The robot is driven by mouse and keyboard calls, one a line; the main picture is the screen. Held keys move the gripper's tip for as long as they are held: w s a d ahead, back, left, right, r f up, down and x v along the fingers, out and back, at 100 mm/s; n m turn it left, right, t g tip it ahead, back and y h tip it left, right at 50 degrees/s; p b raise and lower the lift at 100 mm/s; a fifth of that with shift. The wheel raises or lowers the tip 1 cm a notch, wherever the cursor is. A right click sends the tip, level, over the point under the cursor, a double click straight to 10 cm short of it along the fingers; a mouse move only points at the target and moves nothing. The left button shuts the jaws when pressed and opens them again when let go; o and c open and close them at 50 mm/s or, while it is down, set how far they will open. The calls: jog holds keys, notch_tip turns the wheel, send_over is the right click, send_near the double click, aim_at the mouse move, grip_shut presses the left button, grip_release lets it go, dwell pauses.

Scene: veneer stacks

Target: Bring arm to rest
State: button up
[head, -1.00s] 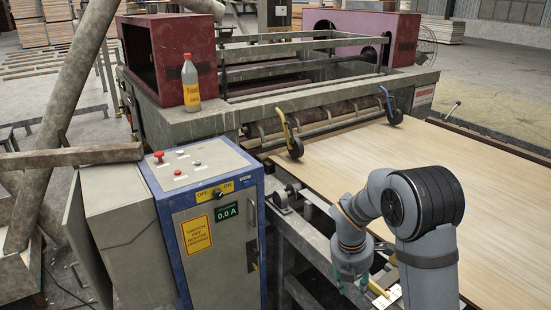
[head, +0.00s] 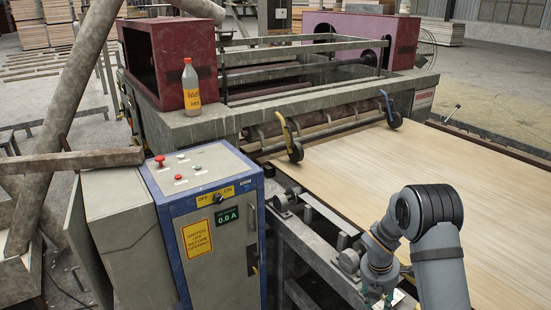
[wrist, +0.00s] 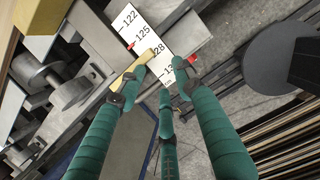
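My arm reaches in from the lower right of the head view, bent at the elbow. My gripper (head: 376,300) hangs low by the machine's side frame, its tips partly cut off by the bottom edge. In the wrist view, the green fingers of my gripper (wrist: 160,82) are spread apart, with nothing clearly held between them. A white scale strip (wrist: 148,38) with black numbers and red markers lies beyond the fingertips.
A grey-blue control cabinet (head: 213,238) with a lit display stands left of the arm. A wide veneer sheet (head: 345,160) lies on the machine bed behind the arm. A bottle (head: 191,88) stands on the machine frame (head: 190,125). Rollers and rails flank the gripper.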

jog(key=shift+d+f, duration=0.1)
jog(key=shift+d, duration=0.25)
jog(key=shift+a, duration=0.1)
